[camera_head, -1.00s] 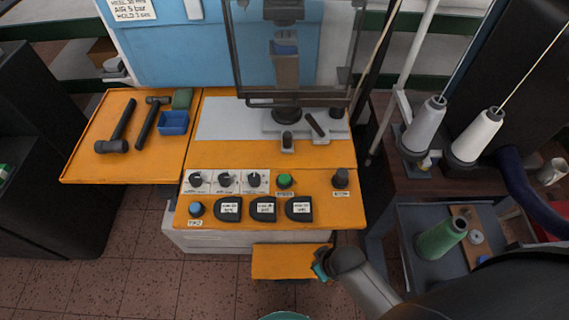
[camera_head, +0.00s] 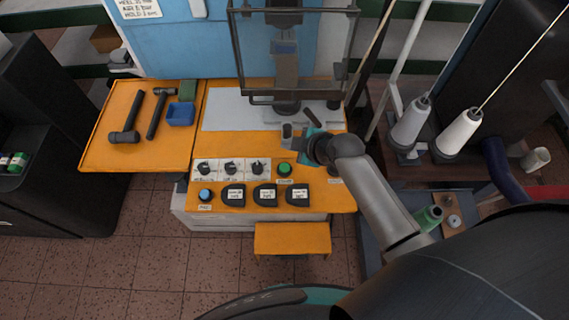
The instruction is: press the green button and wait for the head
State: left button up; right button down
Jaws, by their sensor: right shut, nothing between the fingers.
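The green button (camera_head: 284,169) sits on the orange control panel, right of a row of dark knobs (camera_head: 230,167). My right gripper (camera_head: 290,138) is shut and empty. It appears in the picture just above the button and does not cover it; I cannot tell its height over the panel. The arm comes in from the lower right and hides the panel's right end. The press head (camera_head: 286,68) shows behind a clear guard with a dark frame (camera_head: 240,60). My left gripper is not in view.
Three dark labelled blocks (camera_head: 265,195) and a blue button (camera_head: 205,195) line the panel's front. Hammers (camera_head: 125,136) and a blue bin (camera_head: 180,114) lie on the left side table (camera_head: 95,155). White thread cones (camera_head: 458,131) stand at right.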

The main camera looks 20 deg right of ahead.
aim_at(288, 169)
jog(key=shift+f, duration=0.15)
notch_tip(288, 169, down, 8)
jog(key=b, duration=0.8)
jog(key=shift+f, duration=0.3)
dwell(1.8)
jog(key=shift+f+b, duration=0.35)
jog(key=shift+f, duration=0.05)
jog(key=shift+f+b, duration=0.4)
jog(key=shift+f, duration=0.15)
dwell(0.5)
jog(key=shift+r, duration=0.15)
jog(key=shift+r+p, duration=0.8)
jog(key=shift+p, duration=0.2)
